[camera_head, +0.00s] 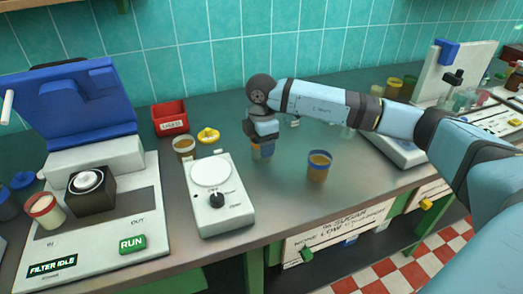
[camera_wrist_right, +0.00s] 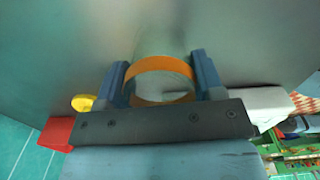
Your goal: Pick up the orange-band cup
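The orange-band cup (camera_wrist_right: 162,68) sits between the two fingers of my right gripper (camera_wrist_right: 161,75) in the right wrist view; its band spans the gap and appears to touch both fingers. In the head view my right gripper (camera_head: 262,136) points down over this cup (camera_head: 262,152), whose upper part is hidden by the fingers. The cup is upright, at or very close to the counter. My left gripper is not in view.
A blue-rimmed cup (camera_head: 319,166) stands to the right, near the front edge. A white scale-like device (camera_head: 222,212), another cup (camera_head: 184,147), a yellow lid (camera_head: 208,135) and a red bin (camera_head: 170,119) are to the left. The counter (camera_head: 285,195) in front is clear.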

